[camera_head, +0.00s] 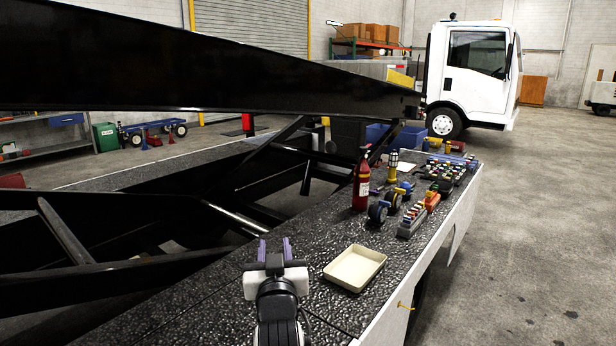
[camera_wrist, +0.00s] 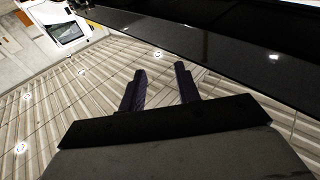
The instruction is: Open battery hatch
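I cannot tell for sure whether this is the battery hatch; no open hatch shows. My gripper (camera_head: 273,248) is over the deck, left of the panelling and apart from the handle. Its two purple fingers point up and stand apart with nothing between them. In the wrist view, my gripper (camera_wrist: 161,88) is also open and empty, and neither the handle nor the panelling can be made out there.
A beige tray (camera_head: 355,287) lies on the deck right of my gripper. A black boom (camera_head: 200,65) crosses above the deck. The floor (camera_head: 540,250) at right is clear.

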